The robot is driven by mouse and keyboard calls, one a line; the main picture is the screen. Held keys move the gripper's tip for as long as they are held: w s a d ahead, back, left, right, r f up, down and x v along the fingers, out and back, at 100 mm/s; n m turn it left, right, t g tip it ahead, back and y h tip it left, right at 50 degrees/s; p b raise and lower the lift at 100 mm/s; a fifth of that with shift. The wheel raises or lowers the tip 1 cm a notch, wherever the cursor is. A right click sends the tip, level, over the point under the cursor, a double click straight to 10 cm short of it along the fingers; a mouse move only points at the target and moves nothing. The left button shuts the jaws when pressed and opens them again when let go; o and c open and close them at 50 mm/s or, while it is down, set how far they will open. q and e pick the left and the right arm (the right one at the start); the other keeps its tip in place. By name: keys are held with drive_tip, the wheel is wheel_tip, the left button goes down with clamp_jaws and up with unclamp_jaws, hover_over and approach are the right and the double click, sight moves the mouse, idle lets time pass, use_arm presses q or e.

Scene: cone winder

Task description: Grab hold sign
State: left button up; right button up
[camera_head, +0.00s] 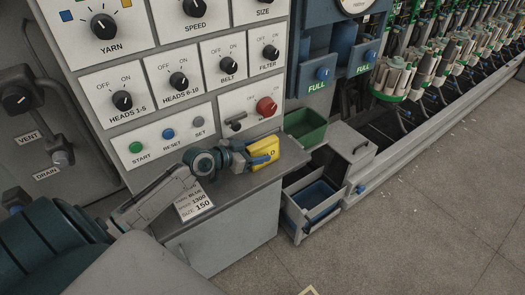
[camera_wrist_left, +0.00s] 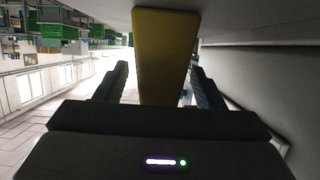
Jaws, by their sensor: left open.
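The yellow hold sign (camera_head: 268,148) stands on the narrow grey ledge of the control cabinet, below the MAIN switch panel. Only the end of its lettering shows past my gripper. My left gripper (camera_head: 262,158) reaches in from the left at the sign. In the left wrist view the yellow sign (camera_wrist_left: 163,55) stands between the two dark fingers of the left gripper (camera_wrist_left: 158,85). The fingers are apart, with a gap on each side of the sign. My right gripper is not in view.
A card marked blue, 1300, size 150 (camera_head: 194,202) lies on the ledge. Knobs and a red knob (camera_head: 266,107) sit on the panel just above. A green bin (camera_head: 305,126) and an open drawer with a blue bin (camera_head: 314,197) are to the right. The floor at right is clear.

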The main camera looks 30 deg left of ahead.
use_arm(q)
drive_tip(key=shift+w+d+f, duration=0.2)
drive_tip(key=shift+w+d, duration=0.05)
drive_tip(key=shift+w, duration=0.3)
drive_tip(key=c, duration=1.1)
drive_tip(key=shift+r, duration=0.1)
